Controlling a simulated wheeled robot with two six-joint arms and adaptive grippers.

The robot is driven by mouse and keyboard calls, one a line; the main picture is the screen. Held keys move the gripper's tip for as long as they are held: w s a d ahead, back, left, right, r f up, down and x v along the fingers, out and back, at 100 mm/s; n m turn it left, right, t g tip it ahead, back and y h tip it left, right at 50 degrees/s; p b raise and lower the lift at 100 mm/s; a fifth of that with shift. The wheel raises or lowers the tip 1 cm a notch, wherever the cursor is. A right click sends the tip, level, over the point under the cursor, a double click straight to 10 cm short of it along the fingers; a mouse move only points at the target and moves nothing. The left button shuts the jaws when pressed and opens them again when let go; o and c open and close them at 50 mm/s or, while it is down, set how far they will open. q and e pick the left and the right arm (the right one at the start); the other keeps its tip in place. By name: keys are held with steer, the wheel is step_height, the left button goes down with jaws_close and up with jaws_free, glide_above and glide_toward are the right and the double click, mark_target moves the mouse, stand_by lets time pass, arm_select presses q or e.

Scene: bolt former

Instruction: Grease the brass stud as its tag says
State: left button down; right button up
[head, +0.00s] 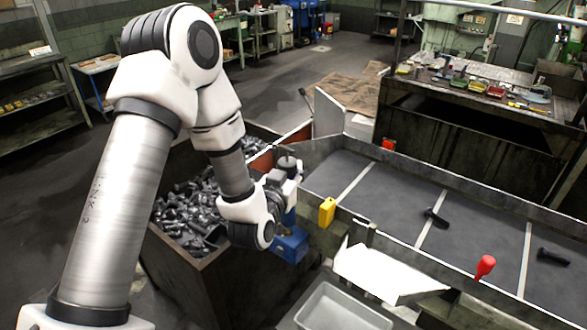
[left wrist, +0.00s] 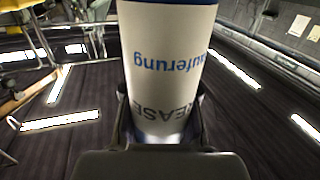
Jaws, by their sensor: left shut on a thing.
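My left gripper (left wrist: 160,120) is shut on a white cylindrical grease container (left wrist: 168,55). Its printed lettering appears upside down in the left wrist view, with part of the word GREASE readable. In the head view my left arm reaches in from the left, and its gripper (head: 287,180) is at the near left end of the dark bench, above the bin's right side. My right gripper is not in view.
A bin (head: 190,265) full of dark bolts stands below my left arm. The dark bench surface (head: 385,205) has white lines and two dark bolts, (head: 435,217) and (head: 552,257). A yellow block (head: 327,212), blue box (head: 291,245), red knob (head: 485,266) and grey tray (head: 340,310) are near its front edge.

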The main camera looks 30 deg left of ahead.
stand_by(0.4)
arm_select(q)
steer(key=shift+r+p, duration=0.4)
steer(key=shift+r, duration=0.05)
step_height(320, 180, up, 5)
steer(key=p, duration=0.3)
steer(key=shift+r+p, duration=0.1)
steer(key=shift+p, duration=0.2)
steer(key=shift+w, duration=0.1)
stand_by(0.4)
